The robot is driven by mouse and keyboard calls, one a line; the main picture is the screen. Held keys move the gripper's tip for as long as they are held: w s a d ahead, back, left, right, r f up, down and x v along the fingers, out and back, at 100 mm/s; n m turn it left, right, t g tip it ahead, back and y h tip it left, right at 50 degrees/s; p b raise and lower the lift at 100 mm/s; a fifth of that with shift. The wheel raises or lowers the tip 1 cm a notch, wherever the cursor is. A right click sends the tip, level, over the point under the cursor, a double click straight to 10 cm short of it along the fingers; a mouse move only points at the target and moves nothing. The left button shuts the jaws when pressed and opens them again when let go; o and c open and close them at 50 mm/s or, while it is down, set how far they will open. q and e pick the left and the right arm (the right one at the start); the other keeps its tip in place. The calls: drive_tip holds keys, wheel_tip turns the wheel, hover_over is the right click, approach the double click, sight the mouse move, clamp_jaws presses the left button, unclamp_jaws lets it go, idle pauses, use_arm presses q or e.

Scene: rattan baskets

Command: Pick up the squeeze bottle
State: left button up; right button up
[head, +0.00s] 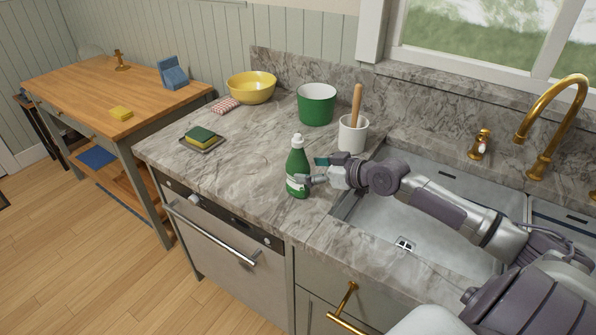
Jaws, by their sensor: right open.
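A green squeeze bottle (297,163) with a white cap and a pale label stands upright on the marble counter (238,160), near its front edge. My right gripper (306,172) reaches in from the right and is at the bottle's right side. Its fingers are open, one low by the label and one higher behind the bottle's right side. The bottle hides part of the fingers, so I cannot tell whether they touch it. My left gripper is not in view.
A white crock (351,138) with a wooden handle stands close behind my right gripper. A green pot (317,104), yellow bowl (251,88) and sponge tray (202,141) are farther back and left. The sink (425,215) lies under my right arm. Counter left of the bottle is clear.

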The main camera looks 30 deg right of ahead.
sight(308, 169)
drive_tip(key=x, duration=0.1)
drive_tip(key=p+x, duration=0.1)
drive_tip(key=x, duration=0.1)
drive_tip(key=shift+w+a+r, duration=0.2)
drive_tip(key=shift+w+a, duration=0.05)
drive_tip(key=shift+a, duration=0.1)
drive_tip(key=shift+w+a+f, duration=0.15)
drive_tip(key=shift+w+f, duration=0.15)
drive_tip(key=shift+w, duration=0.05)
drive_tip(key=shift+r, duration=0.1)
clamp_jaws()
